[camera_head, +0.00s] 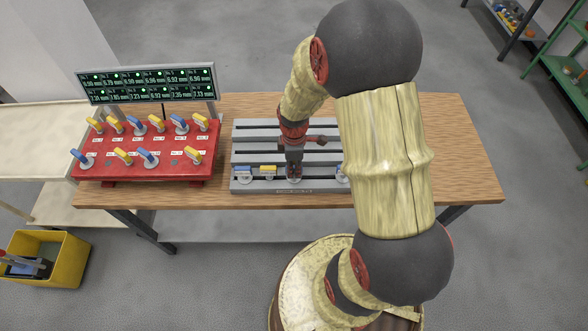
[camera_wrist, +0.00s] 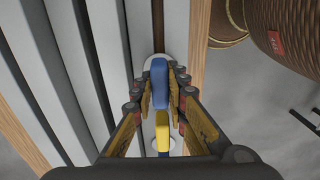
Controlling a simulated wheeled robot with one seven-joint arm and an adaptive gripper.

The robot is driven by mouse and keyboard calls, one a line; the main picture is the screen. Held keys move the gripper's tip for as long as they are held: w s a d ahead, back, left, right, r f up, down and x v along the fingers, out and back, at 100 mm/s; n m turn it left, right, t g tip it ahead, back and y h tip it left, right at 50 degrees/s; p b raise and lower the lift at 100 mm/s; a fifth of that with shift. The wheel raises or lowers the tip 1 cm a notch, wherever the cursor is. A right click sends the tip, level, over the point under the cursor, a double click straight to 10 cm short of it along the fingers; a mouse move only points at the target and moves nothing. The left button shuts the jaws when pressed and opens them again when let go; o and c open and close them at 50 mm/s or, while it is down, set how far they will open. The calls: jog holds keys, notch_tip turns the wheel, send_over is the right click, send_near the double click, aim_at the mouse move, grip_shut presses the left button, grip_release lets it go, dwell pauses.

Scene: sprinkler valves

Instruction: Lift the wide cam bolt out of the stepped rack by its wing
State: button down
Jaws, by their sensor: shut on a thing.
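The stepped rack (camera_head: 255,133) is a grey slatted stand on the wooden table. My gripper (camera_head: 294,172) points down at its front step. In the wrist view my gripper (camera_wrist: 160,90) is shut on the blue wing (camera_wrist: 159,82) of a bolt, with a finger on each side. A pale round head (camera_wrist: 151,62) shows under that wing. The bolt's shank is hidden, and I cannot tell whether it is raised. A yellow-winged bolt (camera_head: 268,170) stands beside it in the same row; its wing also shows in the wrist view (camera_wrist: 163,132).
Another blue-winged bolt (camera_head: 243,171) stands at the row's left end, and one (camera_head: 342,173) is right of my gripper, partly behind my arm. A red block (camera_head: 135,165) with several winged bolts and a display (camera_head: 148,84) stand at left. The table's right part (camera_head: 465,160) is clear.

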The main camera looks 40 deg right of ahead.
jog(key=shift+r, duration=0.35)
notch_tip(320, 180, up, 2)
jog(key=shift+r, duration=0.1)
jog(key=s+d+r+p, duration=0.2)
jog(key=s+r, duration=0.8)
jog(key=s, duration=0.4)
jog(key=shift+d+p, duration=0.25)
jog(key=shift+p, duration=0.1)
jog(key=shift+w, duration=0.1)
jog(key=c, duration=2.3)
grip_release()
jog(key=shift+c, duration=1.3)
grip_shut()
